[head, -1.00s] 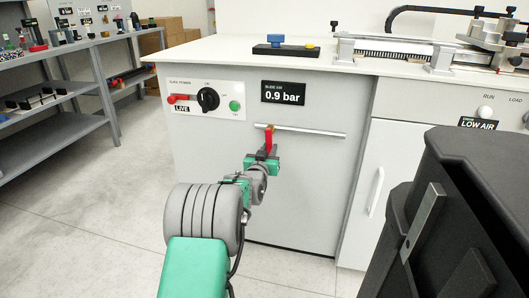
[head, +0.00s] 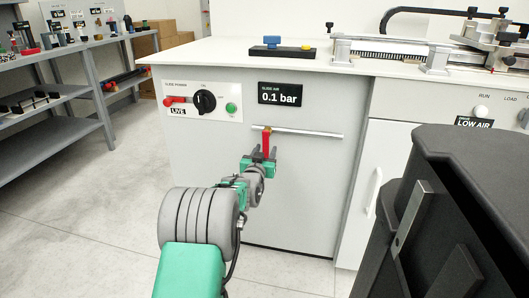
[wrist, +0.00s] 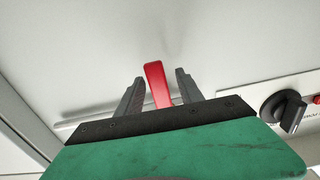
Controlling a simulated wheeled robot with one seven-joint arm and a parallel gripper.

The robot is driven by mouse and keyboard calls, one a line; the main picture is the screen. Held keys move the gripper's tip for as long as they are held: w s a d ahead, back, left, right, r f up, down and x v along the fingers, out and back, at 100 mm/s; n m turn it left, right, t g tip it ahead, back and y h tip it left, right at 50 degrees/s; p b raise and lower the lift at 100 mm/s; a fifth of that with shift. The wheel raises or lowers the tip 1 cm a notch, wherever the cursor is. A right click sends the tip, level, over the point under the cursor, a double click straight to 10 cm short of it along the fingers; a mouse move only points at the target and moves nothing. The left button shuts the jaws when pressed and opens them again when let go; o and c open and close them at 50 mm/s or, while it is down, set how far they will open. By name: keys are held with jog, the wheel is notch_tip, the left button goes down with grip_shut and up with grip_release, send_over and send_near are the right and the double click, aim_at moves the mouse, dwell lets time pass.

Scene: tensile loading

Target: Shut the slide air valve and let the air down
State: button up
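The slide air valve's red lever (head: 266,143) hangs down, crosswise to the silver pipe (head: 310,134) on the grey cabinet front. A small brass-coloured part shows at its top. The slide air display (head: 282,93) above reads 0.1 bar. My gripper (head: 259,157) is at the lever's lower end. In the wrist view the red lever (wrist: 157,84) stands between the two grey fingers of my gripper (wrist: 160,78), with a gap on each side. The fingers are open. The lever's lower end is hidden behind the gripper body.
Left of the display is a slide power panel (head: 228,88) with a black rotary knob (head: 205,102), a red lever-like part, a green button and a LIVE label. A LOW AIR label (head: 474,122) is at right. A grey shelf (head: 60,130) stands left. Open floor lies between.

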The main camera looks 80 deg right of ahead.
jog(key=a+p, duration=0.2)
jog(key=a, duration=0.5)
jog(key=shift+w+a, duration=0.3)
jog(key=shift+a, duration=0.1)
jog(key=shift+r, duration=0.1)
